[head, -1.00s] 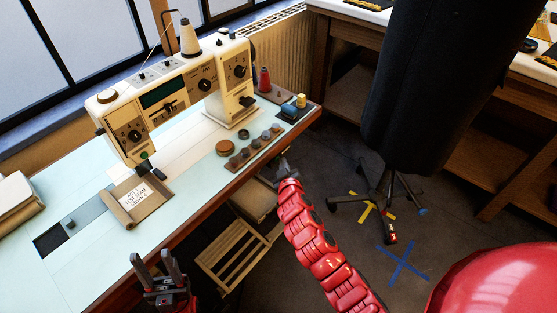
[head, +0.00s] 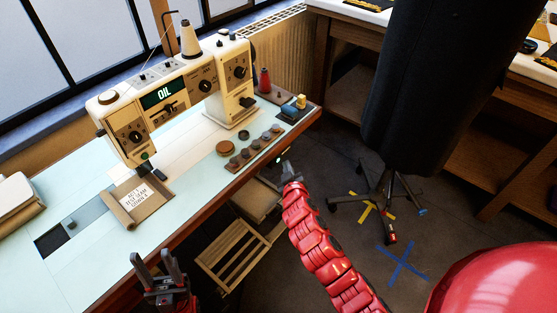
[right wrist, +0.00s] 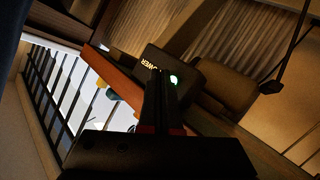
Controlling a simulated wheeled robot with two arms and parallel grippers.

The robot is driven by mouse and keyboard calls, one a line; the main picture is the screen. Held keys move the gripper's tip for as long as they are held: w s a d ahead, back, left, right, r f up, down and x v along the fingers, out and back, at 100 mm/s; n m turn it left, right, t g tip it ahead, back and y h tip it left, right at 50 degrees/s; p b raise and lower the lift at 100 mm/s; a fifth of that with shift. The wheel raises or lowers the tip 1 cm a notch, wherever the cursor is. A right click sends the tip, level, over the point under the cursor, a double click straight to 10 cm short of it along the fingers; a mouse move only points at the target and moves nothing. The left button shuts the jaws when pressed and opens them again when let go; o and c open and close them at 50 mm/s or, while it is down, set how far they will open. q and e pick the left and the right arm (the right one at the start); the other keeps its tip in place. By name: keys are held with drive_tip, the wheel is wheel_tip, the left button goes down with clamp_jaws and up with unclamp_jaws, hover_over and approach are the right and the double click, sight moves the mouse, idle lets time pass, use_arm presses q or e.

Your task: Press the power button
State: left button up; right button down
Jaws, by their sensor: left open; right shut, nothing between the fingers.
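The sewing machine (head: 170,95) stands on the pale table, and its display (head: 163,93) is lit with the word "OIL". In the right wrist view a dark box (right wrist: 185,72) marked "POWER" carries a round button (right wrist: 173,79) glowing green-white. My right gripper (head: 288,168) is shut and empty by the table's front edge. In the right wrist view its fingertips (right wrist: 160,75) are right by the button and partly cover the box; I cannot tell whether they touch. My left gripper (head: 156,262) is open and empty near the table's front left edge.
A brown cloth (head: 137,199) with a paper note lies on the table (head: 90,250). Several dark round pieces (head: 245,152) line its right edge. A wooden slatted stool (head: 232,255) stands below. A dark dress form (head: 415,80) stands right of my right arm.

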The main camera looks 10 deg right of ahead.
drive_tip(key=s+d+p, duration=0.1)
drive_tip(key=s, duration=0.1)
drive_tip(key=s+d+p, duration=0.1)
drive_tip(key=s+d, duration=0.1)
drive_tip(key=shift+s+d, duration=0.3)
drive_tip(key=shift+s, duration=0.05)
idle(0.4)
